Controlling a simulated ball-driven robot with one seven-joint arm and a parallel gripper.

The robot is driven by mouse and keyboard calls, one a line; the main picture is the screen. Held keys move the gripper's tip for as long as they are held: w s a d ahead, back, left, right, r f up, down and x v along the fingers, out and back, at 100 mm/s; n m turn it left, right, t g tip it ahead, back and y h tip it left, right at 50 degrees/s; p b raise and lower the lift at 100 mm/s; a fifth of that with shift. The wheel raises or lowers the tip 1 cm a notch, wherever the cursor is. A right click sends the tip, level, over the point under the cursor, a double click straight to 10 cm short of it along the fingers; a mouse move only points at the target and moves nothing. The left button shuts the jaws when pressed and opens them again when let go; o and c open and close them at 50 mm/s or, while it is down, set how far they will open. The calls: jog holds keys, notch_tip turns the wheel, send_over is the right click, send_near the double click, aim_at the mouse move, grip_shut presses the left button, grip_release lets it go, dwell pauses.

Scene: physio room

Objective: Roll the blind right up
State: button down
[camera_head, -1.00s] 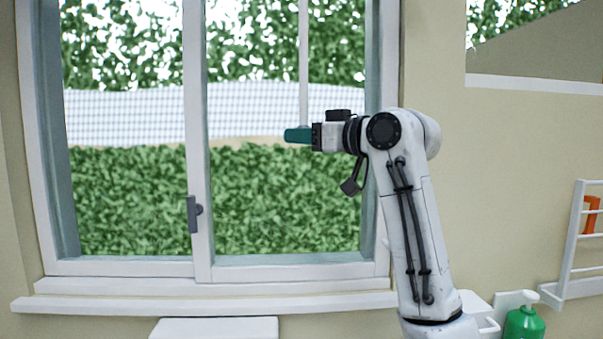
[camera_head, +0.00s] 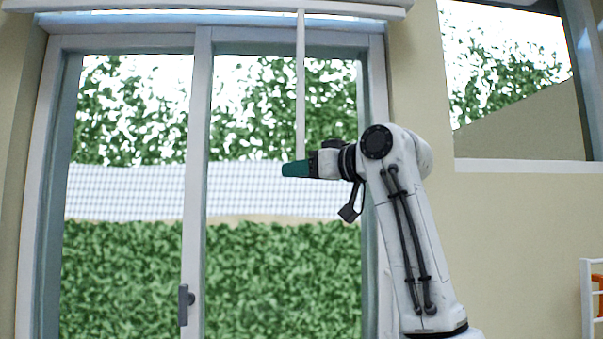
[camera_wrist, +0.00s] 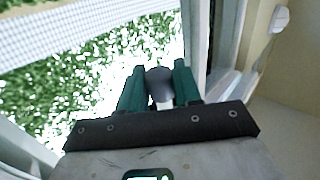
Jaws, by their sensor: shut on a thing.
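The blind's white top housing (camera_head: 130,17) runs across the head of the window in the head view. A pale strip shows just under it; I cannot tell if that is blind fabric. The glass below is uncovered. A thin white rod (camera_head: 300,85) hangs straight down from the housing, in front of the right pane. My gripper (camera_head: 296,169), with green fingers, is at the rod's lower end. In the wrist view its fingers are shut on a grey rounded end piece (camera_wrist: 160,84) of the rod. The fingers partly hide that piece.
The window's middle upright (camera_head: 195,130) carries a dark handle (camera_head: 185,305) low down. A second window (camera_head: 510,75) is at the upper right. A white rack (camera_head: 588,300) with something orange stands at the lower right edge. The wall between is bare.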

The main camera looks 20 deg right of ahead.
jog(key=c, duration=1.1)
grip_release()
jog(key=shift+r, duration=0.5)
jog(key=shift+o, duration=1.1)
jog(key=shift+f, duration=0.2)
jog(key=shift+s+d+f+b, duration=0.15)
jog(key=shift+s+d+b, duration=0.1)
jog(key=shift+s+b, duration=0.15)
jog(key=b+v, duration=0.3)
jog(key=v, duration=0.6)
jog(key=shift+s+d+b, duration=0.15)
jog(key=shift+s+b, duration=0.25)
